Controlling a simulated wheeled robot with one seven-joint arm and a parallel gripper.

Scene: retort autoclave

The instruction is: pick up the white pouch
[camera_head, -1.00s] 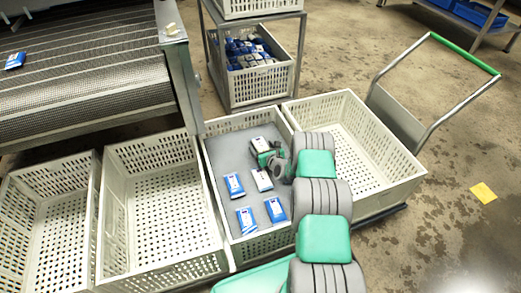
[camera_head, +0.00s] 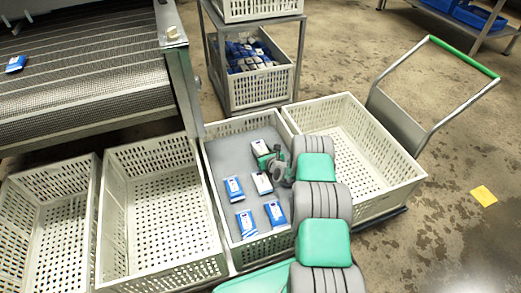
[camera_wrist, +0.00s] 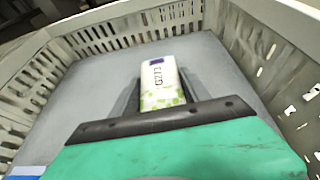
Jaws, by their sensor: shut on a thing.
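The white pouch (camera_wrist: 162,84) shows in the wrist view with a dark label, the print "G273" and green spots. My gripper (camera_wrist: 160,92) has its dark fingers along both sides of it and is shut on it. The pouch's near end is hidden behind the gripper body. In the head view the pouch (camera_head: 260,147) is at the far end of the crate with the grey surface, beside my gripper (camera_head: 268,158). I cannot tell whether it still touches the surface.
Another white pouch (camera_head: 263,183) and several blue-and-white pouches (camera_head: 234,188) lie nearer in the same crate (camera_head: 209,178). Crate walls surround them. An empty crate (camera_head: 372,130) stands to the right, two more to the left. A conveyor (camera_head: 80,75) is at the upper left.

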